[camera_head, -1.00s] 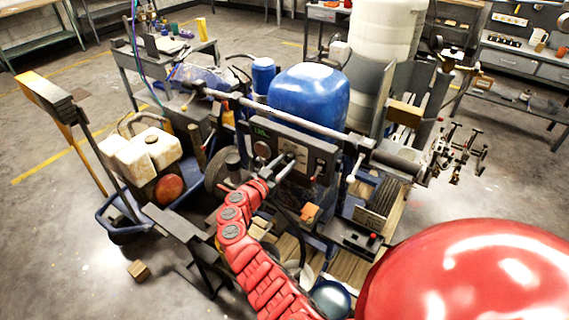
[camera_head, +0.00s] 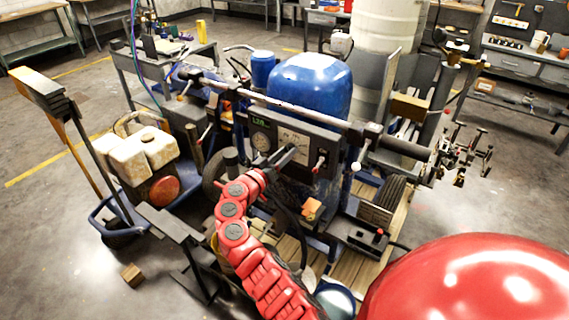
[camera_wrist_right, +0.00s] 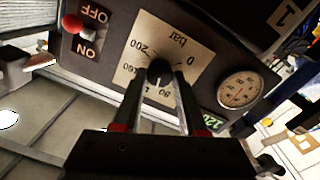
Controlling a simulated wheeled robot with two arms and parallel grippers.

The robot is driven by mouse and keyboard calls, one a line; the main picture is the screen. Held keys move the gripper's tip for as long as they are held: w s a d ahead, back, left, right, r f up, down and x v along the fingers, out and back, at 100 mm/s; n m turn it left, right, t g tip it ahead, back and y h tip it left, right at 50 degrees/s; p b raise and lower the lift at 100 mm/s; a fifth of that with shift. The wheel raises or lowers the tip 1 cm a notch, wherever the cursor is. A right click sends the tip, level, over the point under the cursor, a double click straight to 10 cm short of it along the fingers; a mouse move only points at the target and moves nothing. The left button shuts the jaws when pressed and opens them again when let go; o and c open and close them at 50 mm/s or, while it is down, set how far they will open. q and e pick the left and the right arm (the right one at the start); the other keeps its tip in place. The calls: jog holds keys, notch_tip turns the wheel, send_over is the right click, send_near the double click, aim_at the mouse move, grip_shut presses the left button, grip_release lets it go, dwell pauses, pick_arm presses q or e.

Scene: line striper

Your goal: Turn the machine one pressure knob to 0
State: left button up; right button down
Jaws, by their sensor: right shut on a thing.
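The machine's pressure knob (camera_wrist_right: 158,72) is a dark round knob at the middle of a pale dial plate (camera_wrist_right: 150,55) marked "bar", with 0 and 200 among its numbers. The plate sits on the dark control panel (camera_head: 327,150), which also shows in the right wrist view. My right gripper (camera_wrist_right: 163,78) is shut on the knob, with one finger on each side. In the head view my right gripper (camera_head: 284,156) reaches the dial plate and hides part of it. The knob's pointer is too small and covered to read. My left gripper is not in view.
A red ON/OFF switch (camera_wrist_right: 72,24) and a round gauge (camera_wrist_right: 240,90) flank the dial. A long grey bar (camera_head: 290,107) runs just above the panel, with a blue tank (camera_head: 310,85) behind. A white-capped engine (camera_head: 140,150) stands left.

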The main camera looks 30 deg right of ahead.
jog(key=n+b, duration=0.1)
jog(key=n, duration=0.7)
jog(key=n+p, duration=0.1)
jog(key=n, duration=0.2)
jog(key=n+p, duration=0.1)
jog(key=n, duration=0.3)
jog(key=shift+r+t+p, duration=0.1)
jog(key=shift+t+p, duration=0.2)
jog(key=shift+p, duration=0.1)
jog(key=n+p, duration=0.2)
jog(key=n, duration=0.1)
jog(key=shift+n, duration=0.3)
jog(key=n+p, duration=0.2)
jog(key=n, duration=0.1)
jog(key=shift+n, duration=0.3)
jog(key=shift+n+p, duration=0.95)
jog(key=shift+n, duration=0.25)
jog(key=shift+f, duration=0.2)
